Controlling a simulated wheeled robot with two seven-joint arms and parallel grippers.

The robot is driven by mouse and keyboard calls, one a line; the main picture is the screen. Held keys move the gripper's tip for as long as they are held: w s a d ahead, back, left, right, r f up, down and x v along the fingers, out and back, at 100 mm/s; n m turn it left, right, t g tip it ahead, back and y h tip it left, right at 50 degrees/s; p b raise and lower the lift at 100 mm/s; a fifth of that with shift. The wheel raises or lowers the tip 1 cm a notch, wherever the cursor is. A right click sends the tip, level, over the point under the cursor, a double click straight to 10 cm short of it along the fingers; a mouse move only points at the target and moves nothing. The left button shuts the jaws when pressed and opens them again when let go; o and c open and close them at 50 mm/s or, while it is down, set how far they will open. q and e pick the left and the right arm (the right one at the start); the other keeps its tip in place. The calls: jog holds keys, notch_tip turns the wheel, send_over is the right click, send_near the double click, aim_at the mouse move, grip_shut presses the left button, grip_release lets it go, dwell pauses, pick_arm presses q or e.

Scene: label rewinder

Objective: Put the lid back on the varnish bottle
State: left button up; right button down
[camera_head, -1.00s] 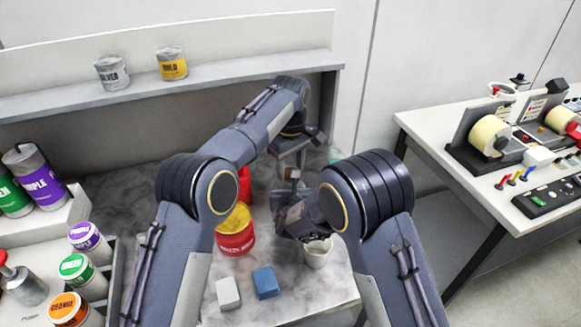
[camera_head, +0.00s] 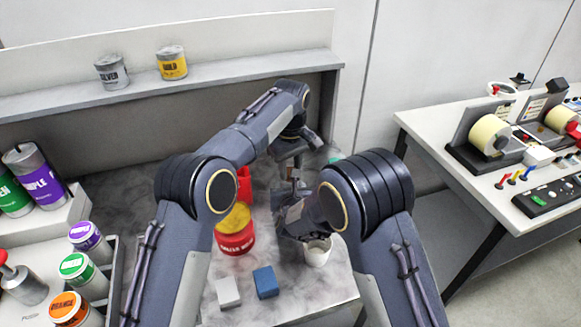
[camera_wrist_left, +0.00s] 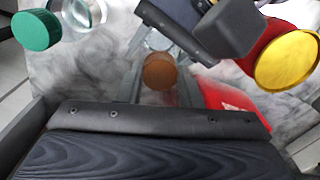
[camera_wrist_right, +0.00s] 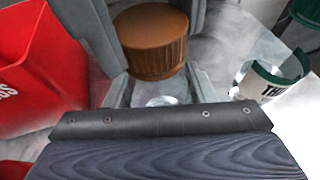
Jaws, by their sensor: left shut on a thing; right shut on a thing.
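The brown ribbed lid (camera_wrist_left: 160,72) is between the fingers of my left gripper (camera_wrist_left: 155,88), which is shut on it. It also shows in the right wrist view (camera_wrist_right: 152,42), upright and above the clear glass varnish bottle (camera_wrist_right: 160,99). My right gripper (camera_wrist_right: 158,92) is shut on this bottle, which is mostly hidden by fingers and lid. I cannot tell whether lid and bottle touch. In the head view my left gripper (camera_head: 294,180) comes down over my right gripper (camera_head: 285,215); lid and bottle are hidden there.
A red container (camera_wrist_right: 38,65) stands close by, and a red can with a yellow top (camera_head: 235,235) is in front of it. A white cup (camera_head: 317,252) is beside my right gripper. A green-capped glass jar (camera_wrist_left: 82,12) is near. Blue (camera_head: 265,282) and white (camera_head: 228,292) blocks lie in front.

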pick_arm(q)
jog(key=m, duration=0.7)
jog(key=shift+m, duration=0.3)
jog(key=m, duration=0.4)
jog(key=shift+m, duration=0.4)
jog(key=shift+c, duration=0.2)
jog(key=m, duration=0.4)
jog(key=o, duration=1.2)
jog(key=shift+r, duration=0.1)
jog(key=shift+r, duration=3.6)
pick_arm(e)
jog(key=c, duration=0.5)
grip_release()
